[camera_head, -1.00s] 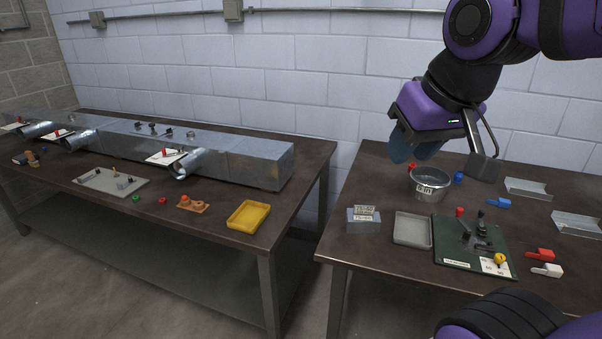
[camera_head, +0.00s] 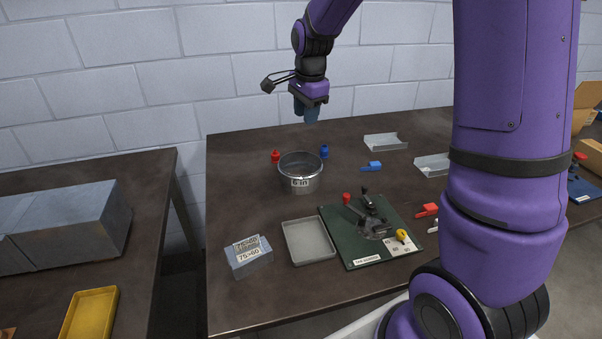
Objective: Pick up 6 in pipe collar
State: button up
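In front are a grey tray (camera_head: 309,241), a labelled block (camera_head: 249,257) and a green fixture board (camera_head: 372,232). Metal channels (camera_head: 386,142) lie at the back right.

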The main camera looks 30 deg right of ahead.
aim_at(300, 177)
jog(key=w+d+f+m, duration=0.1)
jog(key=w+f+m, duration=0.1)
jog(key=f, duration=0.7)
jog(key=w+f+m+g, duration=0.1)
jog(key=w+f, duration=0.3)
jog(key=f, duration=0.5)
jog(key=w+d+f+m, duration=0.1)
jog(key=f+m, duration=0.3)
jog(key=f, duration=0.5)
jog(key=shift+w+d+f+g, duration=0.1)
jog(key=shift+w+d+g, duration=0.05)
jog(key=shift+w, duration=0.3)
jog(key=shift+w+d+f+g, duration=0.1)
jog(key=shift+w+d+g, duration=0.05)
jog(key=shift+w, duration=0.3)
grip_shut()
